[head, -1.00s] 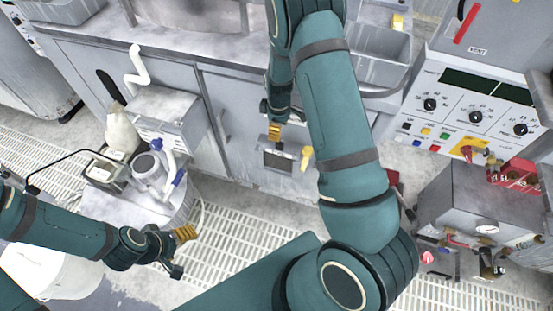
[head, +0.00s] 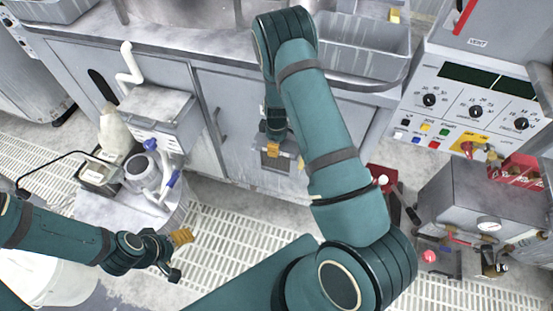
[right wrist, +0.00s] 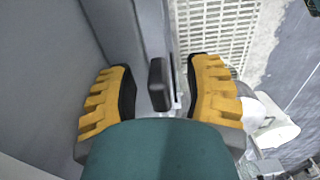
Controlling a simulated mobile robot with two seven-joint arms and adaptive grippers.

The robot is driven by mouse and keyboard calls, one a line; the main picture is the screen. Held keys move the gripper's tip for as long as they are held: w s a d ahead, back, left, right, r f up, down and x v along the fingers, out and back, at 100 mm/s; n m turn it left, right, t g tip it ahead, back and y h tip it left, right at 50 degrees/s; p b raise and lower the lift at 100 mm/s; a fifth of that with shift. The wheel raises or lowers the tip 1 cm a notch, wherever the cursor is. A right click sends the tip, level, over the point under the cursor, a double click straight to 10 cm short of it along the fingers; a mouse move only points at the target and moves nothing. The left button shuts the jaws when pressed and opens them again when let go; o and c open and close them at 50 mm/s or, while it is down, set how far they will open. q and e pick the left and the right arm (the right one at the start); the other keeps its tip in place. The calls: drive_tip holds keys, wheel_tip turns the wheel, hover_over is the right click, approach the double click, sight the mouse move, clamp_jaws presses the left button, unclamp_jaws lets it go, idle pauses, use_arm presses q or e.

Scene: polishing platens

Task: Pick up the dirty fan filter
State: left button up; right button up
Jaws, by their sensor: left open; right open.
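I cannot surely pick out a dirty fan filter in these views. My right gripper (head: 284,152) is open, low in front of the grey cabinet front, partly hidden by its own arm. A small grey box-like part (head: 279,178) shows just below it. In the right wrist view the two yellow-padded fingers stand apart, with a dark rounded block (right wrist: 159,84) seen between them in front of a grey panel edge. I cannot tell whether they touch it. My left gripper (head: 177,254) is open and empty above the floor grating.
A round stand (head: 140,215) with a grey jug (head: 140,170) is near my left gripper. A white bucket (head: 60,275) stands at lower left. At right are a control panel (head: 475,105), a grey box with a gauge (head: 465,195) and a red bin (head: 520,172). Floor grating (head: 225,240) is open between.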

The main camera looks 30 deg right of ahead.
drive_tip(key=shift+c, duration=0.4)
clamp_jaws()
drive_tip(key=shift+r, duration=0.1)
